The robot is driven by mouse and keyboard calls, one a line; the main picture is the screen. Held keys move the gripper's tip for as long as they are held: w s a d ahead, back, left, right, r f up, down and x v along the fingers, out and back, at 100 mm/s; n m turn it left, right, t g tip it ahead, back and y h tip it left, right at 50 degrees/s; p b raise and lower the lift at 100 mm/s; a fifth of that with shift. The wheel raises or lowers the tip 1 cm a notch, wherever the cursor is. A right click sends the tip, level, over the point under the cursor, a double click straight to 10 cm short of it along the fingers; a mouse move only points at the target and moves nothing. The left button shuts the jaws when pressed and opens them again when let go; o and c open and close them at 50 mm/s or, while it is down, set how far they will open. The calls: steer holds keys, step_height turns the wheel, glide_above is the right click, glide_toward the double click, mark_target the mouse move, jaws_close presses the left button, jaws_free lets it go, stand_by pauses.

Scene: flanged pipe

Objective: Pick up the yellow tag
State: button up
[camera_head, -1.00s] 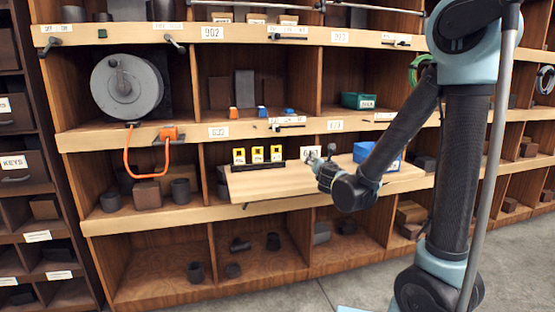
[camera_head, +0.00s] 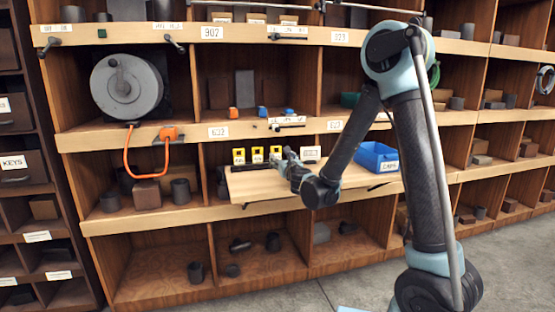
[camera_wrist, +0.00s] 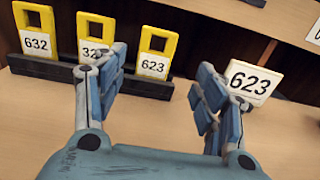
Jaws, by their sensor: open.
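Three yellow tags stand in a row in a dark rack (camera_wrist: 60,68) on the wooden shelf board. In the wrist view the left tag (camera_wrist: 36,22) reads 632, the middle tag (camera_wrist: 90,27) is partly hidden by my left finger, and the right tag (camera_wrist: 157,45) reads 623. In the head view the yellow tags (camera_head: 239,156) show small at the board's back. My gripper (camera_wrist: 160,85) is open and empty, its fingers apart, in front of the rack's right end. It also shows in the head view (camera_head: 290,160), right of the tags.
A white 623 label plate (camera_wrist: 251,82) stands behind my right finger. A blue bin (camera_head: 378,158) sits to the right on the wooden board (camera_head: 262,185). Shelf dividers and ledges surround the board. The board's front left is clear.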

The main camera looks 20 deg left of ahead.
mark_target(278, 153)
steer(key=x, duration=0.3)
steer(key=shift+w+a, duration=0.15)
steer(key=shift+w, duration=0.05)
steer(key=shift+a+r+x, duration=0.1)
steer(key=shift+r+x, duration=0.05)
steer(key=shift+x, duration=1.15)
steer(key=shift+a+r+x, duration=0.15)
steer(key=shift+x, duration=1.2)
steer(key=shift+s, duration=0.15)
steer(key=c, duration=1)
